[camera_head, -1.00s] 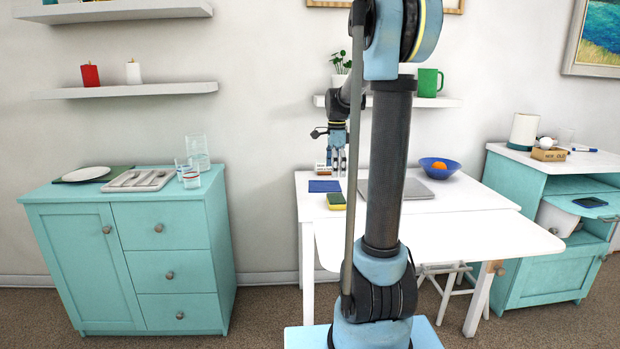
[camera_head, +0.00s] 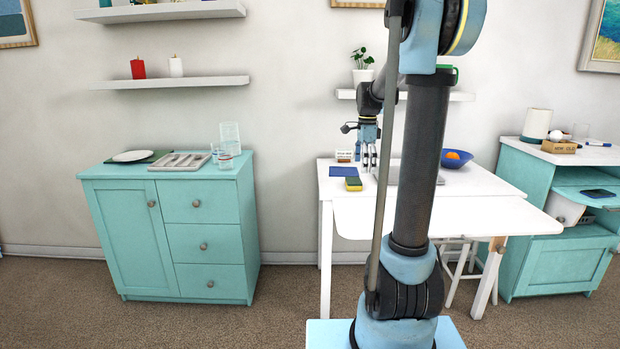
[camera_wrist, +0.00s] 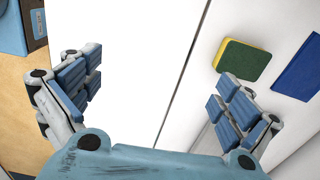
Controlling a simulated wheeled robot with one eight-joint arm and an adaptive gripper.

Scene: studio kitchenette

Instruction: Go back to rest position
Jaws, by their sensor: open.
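My gripper (camera_wrist: 160,100) is open and empty in the wrist view, its blue-padded fingers spread wide above the white table top. A yellow and green sponge (camera_wrist: 243,61) lies on the table to the right of the fingers in the wrist view. A blue cloth or mat (camera_wrist: 300,70) lies beside the sponge. No object is between the fingers.
A blue bowl (camera_head: 457,158) with an orange item stands on the table. A teal cabinet (camera_head: 168,235) with glasses stands at left, and another teal unit (camera_head: 560,262) at right. A shelf with a plant (camera_head: 362,66) is above the table. Brown floor separates the left cabinet and table.

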